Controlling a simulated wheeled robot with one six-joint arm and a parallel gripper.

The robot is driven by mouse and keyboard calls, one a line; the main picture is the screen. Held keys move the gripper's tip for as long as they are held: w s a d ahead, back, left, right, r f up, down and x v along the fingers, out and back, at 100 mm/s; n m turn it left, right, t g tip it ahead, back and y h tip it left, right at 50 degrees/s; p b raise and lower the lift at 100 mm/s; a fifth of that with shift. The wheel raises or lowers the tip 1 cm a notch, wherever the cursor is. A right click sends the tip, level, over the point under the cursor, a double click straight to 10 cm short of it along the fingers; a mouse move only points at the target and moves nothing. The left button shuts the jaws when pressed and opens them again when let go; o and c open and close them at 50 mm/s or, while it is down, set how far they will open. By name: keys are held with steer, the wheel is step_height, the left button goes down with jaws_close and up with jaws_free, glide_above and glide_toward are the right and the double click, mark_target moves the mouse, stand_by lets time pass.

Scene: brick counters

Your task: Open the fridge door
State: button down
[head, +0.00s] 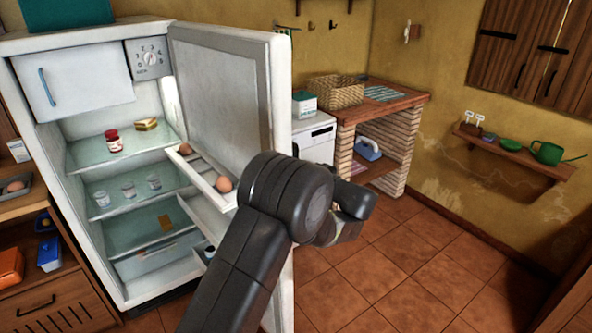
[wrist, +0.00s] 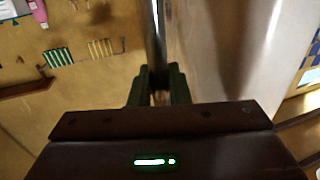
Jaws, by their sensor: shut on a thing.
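The white fridge (head: 118,240) stands at the left with its door (head: 222,90) swung wide open to the right. Its lit inside shows glass shelves with a red-lidded jar (head: 114,140), a yellow block (head: 146,124) and several glasses. Eggs (head: 224,184) sit in the door rack. In the wrist view my gripper (wrist: 159,88) is shut on the door handle (wrist: 153,35), a shiny bar beside the pale door face. In the head view my arm covers the door's lower part, and the grasp is hidden.
A white appliance (head: 314,137) and a brick counter (head: 384,100) with a basket (head: 335,92) stand behind the door. A wall shelf (head: 515,155) holds a green watering can. The tiled floor (head: 400,265) at the right is clear. A wooden cabinet (head: 50,305) is at the left.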

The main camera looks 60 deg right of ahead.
steer(key=shift+r, duration=0.15)
steer(key=c, duration=1.4)
jaws_free()
steer(key=shift+w, duration=0.15)
steer(key=shift+c, duration=0.2)
steer(key=b+v, duration=0.1)
steer(key=v, duration=1.3)
steer(key=shift+b, duration=0.4)
steer(key=shift+w, duration=0.1)
steer(key=p+x, duration=0.1)
steer(key=x, duration=1.2)
steer(key=shift+w+p, duration=0.35)
steer(key=shift+p, duration=0.05)
steer(key=shift+d, duration=0.1)
